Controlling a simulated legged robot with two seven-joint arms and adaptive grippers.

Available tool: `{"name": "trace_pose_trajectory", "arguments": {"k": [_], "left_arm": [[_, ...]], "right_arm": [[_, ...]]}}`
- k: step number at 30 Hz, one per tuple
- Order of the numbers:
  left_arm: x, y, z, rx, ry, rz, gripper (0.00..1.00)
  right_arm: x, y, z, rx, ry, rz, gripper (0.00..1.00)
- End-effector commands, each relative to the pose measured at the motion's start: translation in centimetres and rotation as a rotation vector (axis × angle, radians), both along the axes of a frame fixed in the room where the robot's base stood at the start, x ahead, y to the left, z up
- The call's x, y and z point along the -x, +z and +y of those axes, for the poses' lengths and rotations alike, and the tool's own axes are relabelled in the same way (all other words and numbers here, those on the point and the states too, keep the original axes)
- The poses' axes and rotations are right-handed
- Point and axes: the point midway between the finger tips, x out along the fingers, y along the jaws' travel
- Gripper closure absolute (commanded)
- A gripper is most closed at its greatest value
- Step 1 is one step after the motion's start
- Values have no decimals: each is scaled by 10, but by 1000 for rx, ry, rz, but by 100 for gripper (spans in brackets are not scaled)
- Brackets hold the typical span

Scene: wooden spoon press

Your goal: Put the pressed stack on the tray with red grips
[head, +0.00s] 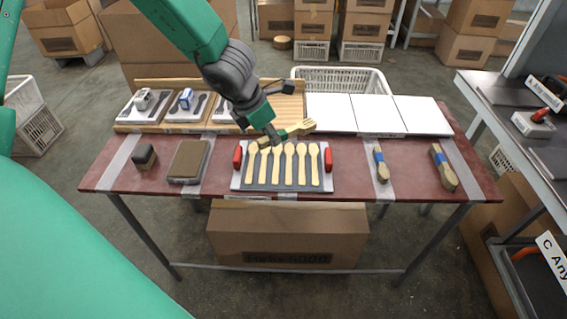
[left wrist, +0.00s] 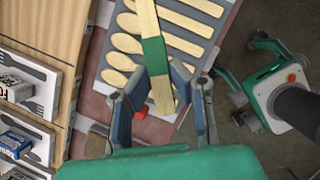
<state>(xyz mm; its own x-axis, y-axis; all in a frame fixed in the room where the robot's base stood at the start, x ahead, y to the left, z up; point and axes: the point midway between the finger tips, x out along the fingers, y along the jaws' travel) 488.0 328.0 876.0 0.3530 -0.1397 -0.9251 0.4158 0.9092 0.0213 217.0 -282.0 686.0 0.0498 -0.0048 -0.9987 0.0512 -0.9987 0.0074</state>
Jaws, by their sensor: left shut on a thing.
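My left gripper (head: 275,137) is shut on a pale wooden stack with a green band (head: 300,127), whose far end looks fork-like. In the left wrist view the stack (left wrist: 163,92) sits between the fingers (left wrist: 160,100), its green band just beyond them. The tray with red grips (head: 237,180) is below, near the table's middle; a row of wooden spoons (head: 289,163) lies on its dark surface. The stack is over the tray's far edge, apparently above it; the exact gap is unclear. My right gripper is not in view.
Two blue-banded wooden bundles (head: 381,165) (head: 443,168) lie at the right of the red table (head: 350,185). A brown block (head: 188,161) and a small dark block (head: 144,156) lie left. White panels (head: 375,114) and a wooden rack with cutlery trays (head: 170,103) line the back.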

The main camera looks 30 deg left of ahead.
Motion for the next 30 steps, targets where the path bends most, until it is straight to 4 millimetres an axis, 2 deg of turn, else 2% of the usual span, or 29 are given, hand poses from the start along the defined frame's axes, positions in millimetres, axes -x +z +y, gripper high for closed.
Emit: {"name": "trace_pose_trajectory", "arguments": {"k": [9, 18, 23, 30], "left_arm": [[3, 0, 5, 0, 189, 0, 100], [3, -54, 5, 3, 203, 2, 100], [3, -63, 5, 1, 202, -1, 100], [3, -95, 4, 2, 203, 2, 100]], "right_arm": [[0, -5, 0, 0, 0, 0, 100], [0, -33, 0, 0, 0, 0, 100], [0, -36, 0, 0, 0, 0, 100], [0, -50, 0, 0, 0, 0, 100]]}}
